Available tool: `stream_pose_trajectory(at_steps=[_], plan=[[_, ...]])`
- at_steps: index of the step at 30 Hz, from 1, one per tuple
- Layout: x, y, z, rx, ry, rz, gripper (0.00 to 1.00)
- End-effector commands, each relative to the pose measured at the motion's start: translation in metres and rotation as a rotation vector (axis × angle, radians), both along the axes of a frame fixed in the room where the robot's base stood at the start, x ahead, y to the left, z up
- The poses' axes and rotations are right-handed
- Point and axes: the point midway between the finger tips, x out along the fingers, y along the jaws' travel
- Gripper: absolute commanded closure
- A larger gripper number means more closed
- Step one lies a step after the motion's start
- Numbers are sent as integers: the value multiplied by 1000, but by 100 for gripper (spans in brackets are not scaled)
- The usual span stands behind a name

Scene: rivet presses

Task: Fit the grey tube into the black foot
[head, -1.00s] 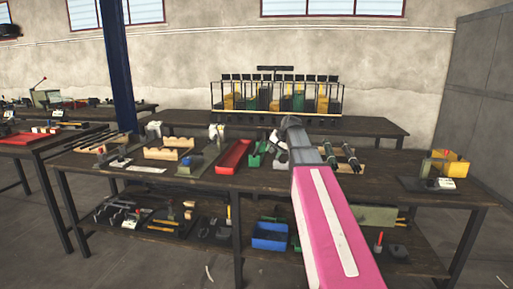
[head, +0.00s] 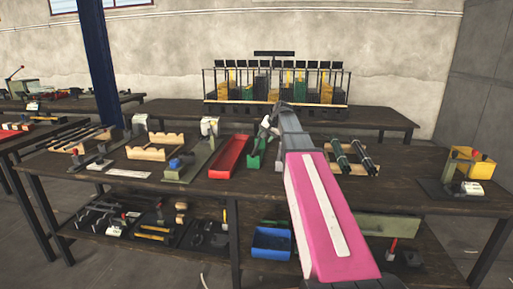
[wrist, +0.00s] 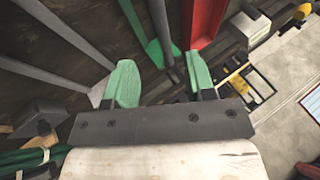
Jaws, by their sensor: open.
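My gripper (wrist: 160,62) is open, with two green fingers in the wrist view. A dark grey bar that may be the grey tube (wrist: 158,20) shows beyond and between the fingertips; I cannot tell how far off it is. It runs beside a green holder (wrist: 138,28). In the head view the green holder (head: 257,150) stands on the bench right of the red tray, and my arm hides much of what is around it. I cannot make out the black foot for certain in either view.
The red tray (head: 229,156) lies left of the green holder; it also shows in the wrist view (wrist: 206,22). A wooden rack with dark tubes (head: 341,154) is right of my arm. A yellow bin (head: 478,164) stands at the bench's right end. A blue bin (head: 271,242) is on the lower shelf.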

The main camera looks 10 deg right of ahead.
Motion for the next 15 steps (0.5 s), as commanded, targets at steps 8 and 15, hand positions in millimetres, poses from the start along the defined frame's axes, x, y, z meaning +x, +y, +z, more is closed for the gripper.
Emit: stream_pose_trajectory(at_steps=[8,15], plan=[[17,10,-25,0,0,0,50],[30,18,-43,0,2,1,50]])
